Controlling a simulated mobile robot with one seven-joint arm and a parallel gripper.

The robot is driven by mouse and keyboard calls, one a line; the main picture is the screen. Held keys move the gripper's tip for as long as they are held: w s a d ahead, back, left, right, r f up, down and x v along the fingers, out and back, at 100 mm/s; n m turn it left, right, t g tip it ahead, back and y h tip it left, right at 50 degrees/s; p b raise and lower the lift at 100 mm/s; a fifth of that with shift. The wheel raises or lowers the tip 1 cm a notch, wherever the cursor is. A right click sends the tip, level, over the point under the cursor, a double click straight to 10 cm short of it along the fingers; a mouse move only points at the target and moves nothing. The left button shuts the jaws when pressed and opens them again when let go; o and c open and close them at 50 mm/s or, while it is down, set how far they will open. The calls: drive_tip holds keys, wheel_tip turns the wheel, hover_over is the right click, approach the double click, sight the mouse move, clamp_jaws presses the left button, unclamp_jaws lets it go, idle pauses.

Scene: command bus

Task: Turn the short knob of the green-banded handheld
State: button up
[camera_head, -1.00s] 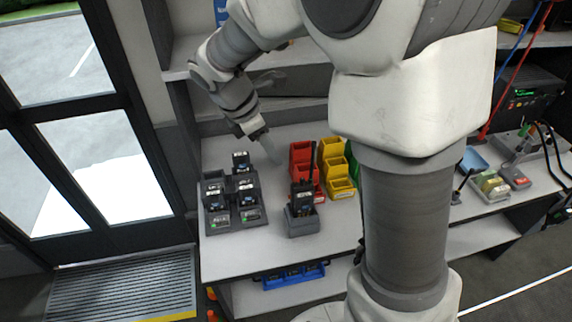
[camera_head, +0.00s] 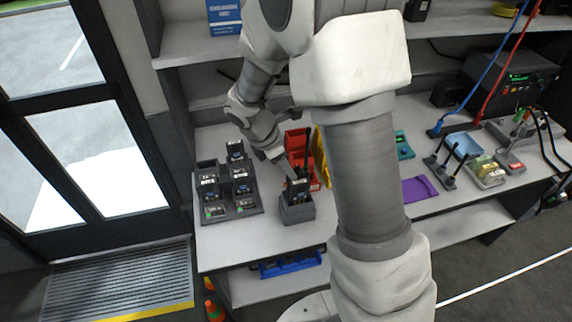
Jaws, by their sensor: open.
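A black handheld (camera_head: 297,192) stands upright in a grey single dock (camera_head: 297,212) on the bench. Its green band cannot be made out at this size, and the knobs on its top are too small or hidden to tell apart. My gripper (camera_head: 291,174) is open, pointing down at the top of this handheld from behind and left. Its fingers overlap the handheld's top in the picture, and I cannot tell whether they touch it.
A dark multi-slot charger rack (camera_head: 232,207) with several units stands to the left. Red bins (camera_head: 298,143) are close behind my gripper; yellow bins (camera_head: 320,150) are partly hidden by my arm. Bare bench lies in front of the dock.

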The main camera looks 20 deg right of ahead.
drive_tip(key=shift+c, duration=0.3)
clamp_jaws()
drive_tip(key=shift+m, duration=0.3)
drive_tip(key=m, duration=0.1)
drive_tip(key=m+g+p, duration=0.1)
drive_tip(key=m, duration=0.1)
drive_tip(key=shift+w+r+g, duration=0.1)
drive_tip(key=shift+w+g, duration=0.1)
drive_tip(key=shift+g, duration=0.1)
drive_tip(key=shift+w+m+g, duration=0.15)
drive_tip(key=shift+m+g, duration=0.55)
drive_tip(key=shift+m, duration=1.2)
drive_tip(key=shift+o, duration=0.3)
unclamp_jaws()
